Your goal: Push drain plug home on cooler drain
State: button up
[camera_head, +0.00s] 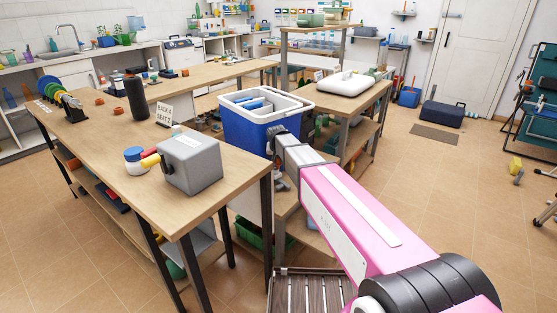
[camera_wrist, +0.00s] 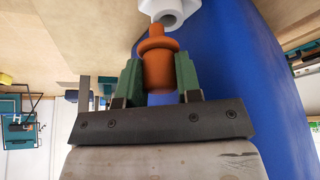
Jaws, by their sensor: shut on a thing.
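The blue cooler (camera_head: 250,127) with a white rim stands open in the middle of the head view, with blue and pale things inside. Its blue wall (camera_wrist: 225,65) fills much of the wrist view. The white drain (camera_wrist: 172,12) sticks out at the top of the wrist view, its round opening facing my gripper. My gripper (camera_wrist: 159,77) is shut on the orange drain plug (camera_wrist: 158,68), one green finger on each side. The plug's narrow tip is at the drain's mouth; I cannot tell whether it is inside. My arm hides the drain and plug in the head view.
A white rounded lid-like thing (camera_head: 345,83) lies on the table behind the cooler. Open floor lies right.

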jog(key=shift+w+a+m, duration=0.2)
jog(key=shift+w+a, duration=0.15)
jog(key=shift+a, duration=0.55)
jog(key=shift+w+a+m, duration=0.2)
jog(key=shift+w+a, duration=0.1)
jog(key=shift+a, duration=0.6)
dwell(0.9)
jog(key=shift+f, duration=0.3)
dwell(0.4)
jog(key=shift+d+r, duration=0.1)
jog(key=shift+r, duration=0.25)
